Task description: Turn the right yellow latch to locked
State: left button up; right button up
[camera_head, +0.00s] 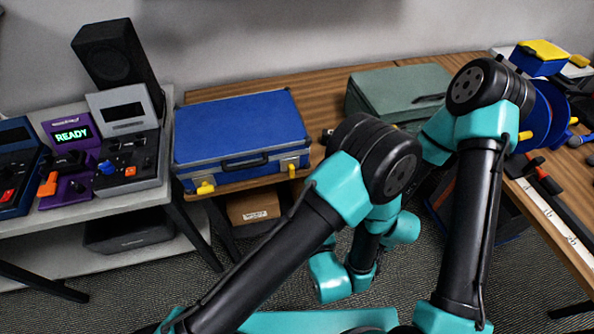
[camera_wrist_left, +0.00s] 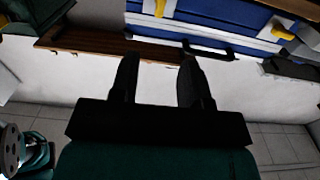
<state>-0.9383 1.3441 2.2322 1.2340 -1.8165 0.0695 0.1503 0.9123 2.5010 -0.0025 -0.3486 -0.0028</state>
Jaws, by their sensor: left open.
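A closed blue case (camera_head: 240,130) lies on the wooden table with its latches and dark handle (camera_head: 244,161) on the front side. The right yellow latch (camera_head: 292,171) stands upright on its silver plate. The left yellow latch (camera_head: 205,188) lies more sideways. The left wrist view shows the case upside down, with the right latch (camera_wrist_left: 160,8) at the top and the left latch (camera_wrist_left: 283,28) at upper right. My left gripper (camera_wrist_left: 157,60) is open and empty, apart from the case. It is hidden behind my arm in the head view. My right gripper does not show.
A green case (camera_head: 398,92) stands right of the blue one. Consoles (camera_head: 125,140) and a black speaker (camera_head: 118,52) are at the left. A cardboard box (camera_head: 252,207) sits below the table. A blue cable reel (camera_head: 548,115) is at the right.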

aim_at(293, 173)
pick_arm(q)
jog(key=shift+w+a, duration=0.1)
jog(key=shift+w, duration=0.05)
jog(key=x, duration=1.7)
jog(key=shift+w, duration=0.1)
jog(key=shift+c, duration=0.4)
grip_shut()
